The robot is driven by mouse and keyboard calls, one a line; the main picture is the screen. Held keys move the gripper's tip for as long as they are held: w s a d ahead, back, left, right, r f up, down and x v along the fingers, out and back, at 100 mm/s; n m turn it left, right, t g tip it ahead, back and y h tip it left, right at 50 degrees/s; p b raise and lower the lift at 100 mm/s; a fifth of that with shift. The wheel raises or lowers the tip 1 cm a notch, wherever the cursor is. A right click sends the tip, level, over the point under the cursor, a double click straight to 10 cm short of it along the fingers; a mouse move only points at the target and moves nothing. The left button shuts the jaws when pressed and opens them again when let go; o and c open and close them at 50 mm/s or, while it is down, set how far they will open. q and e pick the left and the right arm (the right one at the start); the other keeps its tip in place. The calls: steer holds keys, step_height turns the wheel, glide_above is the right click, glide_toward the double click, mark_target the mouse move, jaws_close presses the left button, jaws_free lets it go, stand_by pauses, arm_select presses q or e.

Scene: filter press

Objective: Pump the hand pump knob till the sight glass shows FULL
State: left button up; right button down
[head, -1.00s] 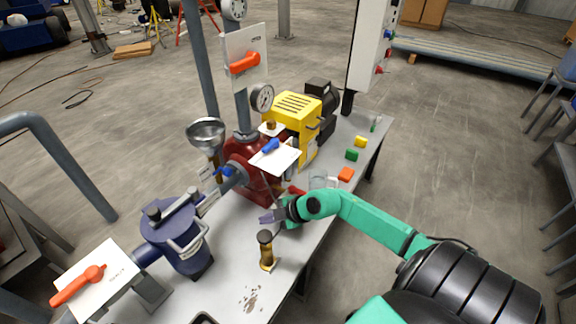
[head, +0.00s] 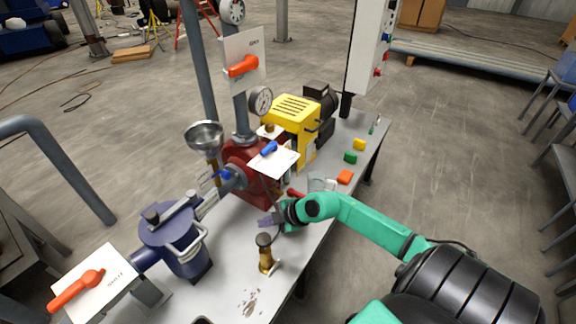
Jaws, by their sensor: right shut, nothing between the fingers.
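The hand pump (head: 266,260) is a short brass cylinder with a dark round knob (head: 263,240) on top, upright near the front edge of the grey bench. My right gripper (head: 264,221) is shut and empty, a little behind and above the knob, and does not visibly touch it. A clear, glass-like vessel (head: 318,182) stands behind my right wrist; I cannot tell whether it is the sight glass, and no FULL mark is legible. My left gripper is not in view.
A blue filter housing (head: 178,243) stands left of the pump, and a red pump body (head: 246,172) behind it. A yellow motor unit (head: 296,120) stands farther back. Green (head: 350,157), yellow (head: 359,144) and orange (head: 345,177) blocks lie along the bench's right side.

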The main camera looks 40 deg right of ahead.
mark_target(267, 239)
stand_by(0.9)
steer(key=shift+w+d+n+b, duration=0.1)
steer(key=shift+d+n+b, duration=0.15)
steer(key=shift+n, duration=0.3)
steer(key=shift+d+n+b, duration=0.1)
steer(key=shift+n+b, duration=0.2)
steer(key=shift+n, duration=0.25)
steer(key=r+n+b, duration=0.1)
steer(key=n+b, duration=0.2)
steer(key=n, duration=0.8)
steer(key=r+n+b, duration=0.1)
steer(key=n+b, duration=0.2)
steer(key=n, duration=0.8)
steer(key=r+n+b, duration=0.2)
steer(key=n+b, duration=0.1)
steer(key=n, duration=0.8)
steer(key=shift+a+n, duration=0.35)
steer(key=shift+n, duration=0.05)
steer(key=shift+f, duration=0.15)
step_height(267, 239, down, 8)
steer(key=b, duration=0.8)
steer(key=shift+f, duration=0.35)
steer(key=shift+b, duration=0.3)
